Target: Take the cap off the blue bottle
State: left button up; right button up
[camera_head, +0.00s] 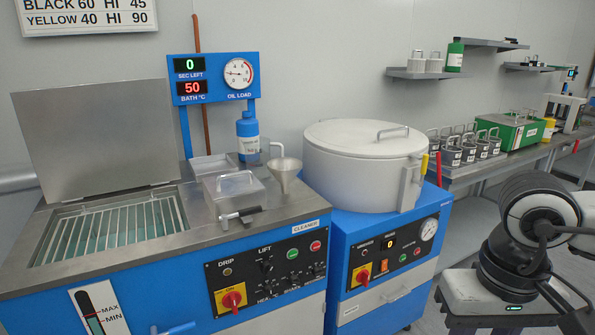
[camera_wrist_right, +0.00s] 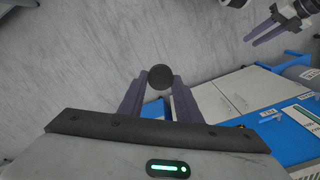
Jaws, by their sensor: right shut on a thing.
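The blue bottle (camera_head: 247,143) stands upright at the back of the cleaner's steel top in the head view, with a pale label and a blue upper end. It is too small to tell whether a separate cap sits on it. In the right wrist view, my right gripper (camera_wrist_right: 160,82) is shut on a dark round thing (camera_wrist_right: 160,76), held between its fingertips above the floor.
A steel box with a handle (camera_head: 234,194) and a funnel (camera_head: 285,174) stand near the bottle. The cleaner's lid (camera_head: 95,135) is raised. A large lidded drum (camera_head: 364,165) stands to the right. Pots and a green case (camera_head: 510,132) are on the far bench.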

aim_at(247, 128)
jog(key=z, duration=1.3)
jog(key=i, duration=2)
jog(key=u, duration=2.65)
